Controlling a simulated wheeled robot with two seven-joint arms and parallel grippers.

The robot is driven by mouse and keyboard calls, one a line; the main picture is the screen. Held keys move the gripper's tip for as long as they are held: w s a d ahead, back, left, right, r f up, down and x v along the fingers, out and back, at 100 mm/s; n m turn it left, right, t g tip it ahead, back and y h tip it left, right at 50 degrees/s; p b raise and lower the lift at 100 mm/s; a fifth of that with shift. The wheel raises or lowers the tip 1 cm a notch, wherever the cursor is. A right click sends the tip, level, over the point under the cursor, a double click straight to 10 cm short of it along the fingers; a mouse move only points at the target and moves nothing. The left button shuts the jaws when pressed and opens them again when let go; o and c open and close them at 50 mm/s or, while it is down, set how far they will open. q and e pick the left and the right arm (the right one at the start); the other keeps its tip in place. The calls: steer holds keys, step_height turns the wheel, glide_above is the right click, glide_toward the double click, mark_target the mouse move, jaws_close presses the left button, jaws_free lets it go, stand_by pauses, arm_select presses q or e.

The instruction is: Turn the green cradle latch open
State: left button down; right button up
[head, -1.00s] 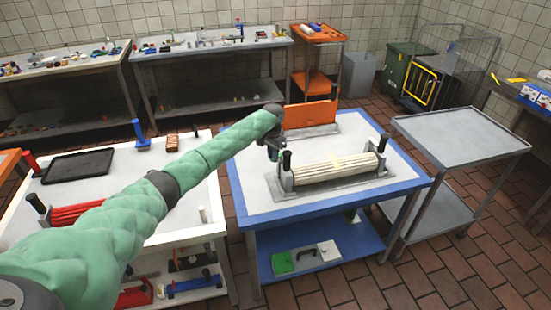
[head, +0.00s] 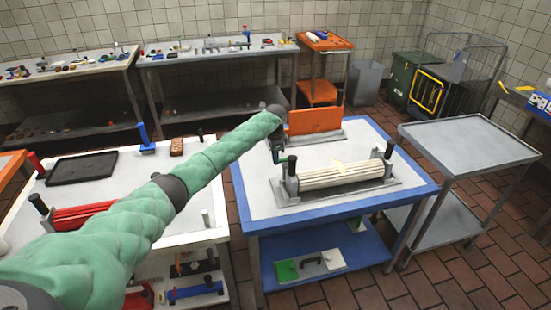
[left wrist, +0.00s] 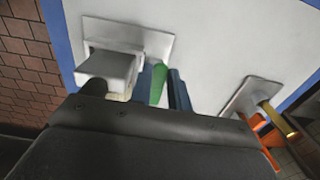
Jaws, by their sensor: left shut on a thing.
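The cradle, a grey base with end blocks and cream slats (head: 335,176), stands on the blue-edged table (head: 255,222). My left gripper (head: 279,156) is at the cradle's left end. In the left wrist view my blue fingers (left wrist: 160,90) are shut on the green latch (left wrist: 158,82), with one finger on each side of it. The cradle's grey end block (left wrist: 108,70) is just left of the fingers. How far the latch is turned is unclear. The right gripper is out of view.
An orange panel (head: 314,121) on a grey base stands behind the cradle. A grey cart (head: 470,140) is to the right. A white table with a black tray (head: 82,169) and red slats (head: 85,215) is to the left. The blue table's front corner is clear.

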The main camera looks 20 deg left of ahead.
arm_select(q)
steer(key=shift+r, duration=0.1)
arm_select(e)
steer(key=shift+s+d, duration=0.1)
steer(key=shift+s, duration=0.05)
arm_select(q)
steer(key=c, duration=1.3)
jaws_free()
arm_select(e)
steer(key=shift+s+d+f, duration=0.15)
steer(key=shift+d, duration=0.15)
arm_select(q)
steer(key=shift+r, duration=0.2)
step_height(320, 180, up, 5)
steer(key=b, duration=0.2)
steer(key=shift+r+b, duration=0.2)
steer(key=shift+b, duration=0.15)
steer(key=shift+r, duration=0.95)
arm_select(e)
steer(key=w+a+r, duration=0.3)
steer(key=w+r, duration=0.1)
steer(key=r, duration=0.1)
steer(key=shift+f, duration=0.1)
